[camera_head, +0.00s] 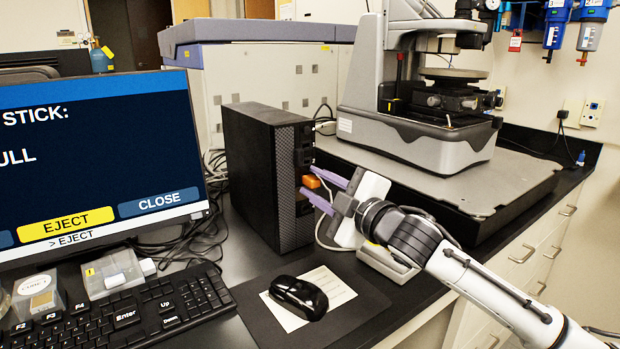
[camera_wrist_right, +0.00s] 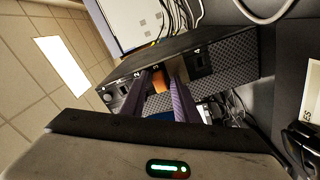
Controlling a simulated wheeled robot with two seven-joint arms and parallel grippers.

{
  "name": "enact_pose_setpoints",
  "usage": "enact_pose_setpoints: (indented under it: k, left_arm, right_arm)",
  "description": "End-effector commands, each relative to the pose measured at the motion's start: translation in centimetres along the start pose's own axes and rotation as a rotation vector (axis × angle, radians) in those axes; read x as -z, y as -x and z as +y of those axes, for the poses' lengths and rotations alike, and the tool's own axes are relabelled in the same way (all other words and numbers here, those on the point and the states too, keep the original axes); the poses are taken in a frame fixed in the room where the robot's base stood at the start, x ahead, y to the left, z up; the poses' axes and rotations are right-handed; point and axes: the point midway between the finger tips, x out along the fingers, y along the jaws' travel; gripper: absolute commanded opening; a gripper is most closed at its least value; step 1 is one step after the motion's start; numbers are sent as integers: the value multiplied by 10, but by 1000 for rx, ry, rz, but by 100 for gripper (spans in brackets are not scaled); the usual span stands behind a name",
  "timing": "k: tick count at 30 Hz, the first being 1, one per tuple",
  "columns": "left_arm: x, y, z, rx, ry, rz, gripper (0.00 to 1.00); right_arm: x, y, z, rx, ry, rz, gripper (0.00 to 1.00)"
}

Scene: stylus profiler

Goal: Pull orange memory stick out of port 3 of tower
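The orange memory stick (camera_head: 311,182) sticks out of the front of the black tower (camera_head: 262,170), which stands upright on the bench. In the right wrist view the orange stick (camera_wrist_right: 159,82) sits by the number 3 on the tower front (camera_wrist_right: 212,66). My right gripper (camera_head: 308,186) is open, its two purple fingers reaching toward the tower front on either side of the stick. In the right wrist view the fingers (camera_wrist_right: 168,88) lie to the left and right of the stick with gaps; contact cannot be told. My left gripper is not in view.
A monitor (camera_head: 100,160) at left shows an EJECT button. A keyboard (camera_head: 120,315), a black mouse (camera_head: 298,297) and a paper sheet on a dark mat lie in front of the tower. The stylus profiler (camera_head: 420,120) stands behind my right arm. Cables run behind the tower.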

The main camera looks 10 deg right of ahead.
Motion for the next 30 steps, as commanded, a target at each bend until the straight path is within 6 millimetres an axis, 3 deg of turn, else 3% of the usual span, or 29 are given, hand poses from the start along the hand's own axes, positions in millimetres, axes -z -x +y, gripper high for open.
enact_pose_setpoints:
  k: [27, 30]
  left_arm:
    - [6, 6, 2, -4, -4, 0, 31]
    - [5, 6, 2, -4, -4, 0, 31]
  right_arm:
    - [0, -1, 0, -1, 0, 0, 28]
    - [0, -1, 0, -1, 0, 0, 13]
